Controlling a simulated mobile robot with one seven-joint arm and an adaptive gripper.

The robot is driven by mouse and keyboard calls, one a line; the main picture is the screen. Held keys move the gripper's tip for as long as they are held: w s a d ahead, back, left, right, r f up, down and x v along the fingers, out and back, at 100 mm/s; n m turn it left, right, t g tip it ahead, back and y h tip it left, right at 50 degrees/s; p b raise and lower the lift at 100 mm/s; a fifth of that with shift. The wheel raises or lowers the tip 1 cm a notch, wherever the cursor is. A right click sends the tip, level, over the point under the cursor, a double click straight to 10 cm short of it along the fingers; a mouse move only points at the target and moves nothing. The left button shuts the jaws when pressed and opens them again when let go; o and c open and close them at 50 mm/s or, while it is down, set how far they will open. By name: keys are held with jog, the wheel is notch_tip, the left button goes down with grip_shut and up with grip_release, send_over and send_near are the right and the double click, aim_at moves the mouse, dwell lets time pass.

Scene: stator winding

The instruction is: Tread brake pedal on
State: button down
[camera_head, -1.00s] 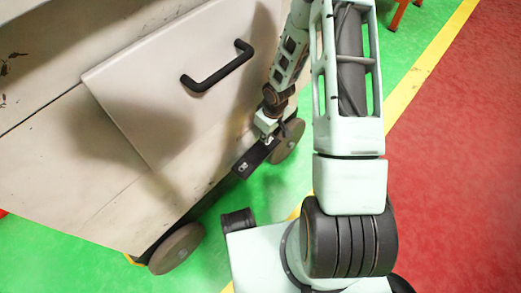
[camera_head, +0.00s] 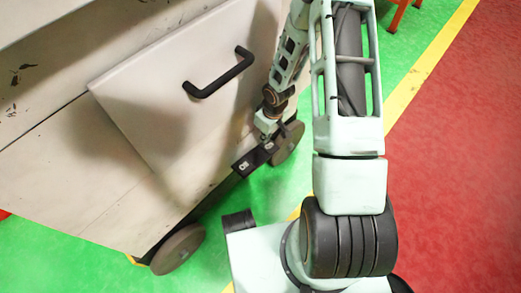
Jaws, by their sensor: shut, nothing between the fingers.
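A black brake pedal (camera_head: 246,163) with a small pale mark sticks out at the lower edge of the beige cabinet (camera_head: 55,190), beside the right caster wheel (camera_head: 287,144). My gripper (camera_head: 266,142) points down at the pedal's upper right end. Its fingers look closed and hold nothing. The fingertips are small and dark against the pedal, so I cannot tell whether they touch it or hover just above it. The pedal's end under the fingers is partly hidden.
A beige panel with a black handle (camera_head: 219,73) is on the cabinet above the pedal. Another caster wheel (camera_head: 178,250) stands at the lower left. Green floor (camera_head: 290,187) lies between the cabinet and my base. Red floor is clear at the right.

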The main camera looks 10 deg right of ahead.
notch_tip(320, 180, up, 5)
jog(key=p, duration=0.3)
jog(key=shift+f, duration=0.15)
jog(key=shift+d, duration=0.1)
dwell(0.4)
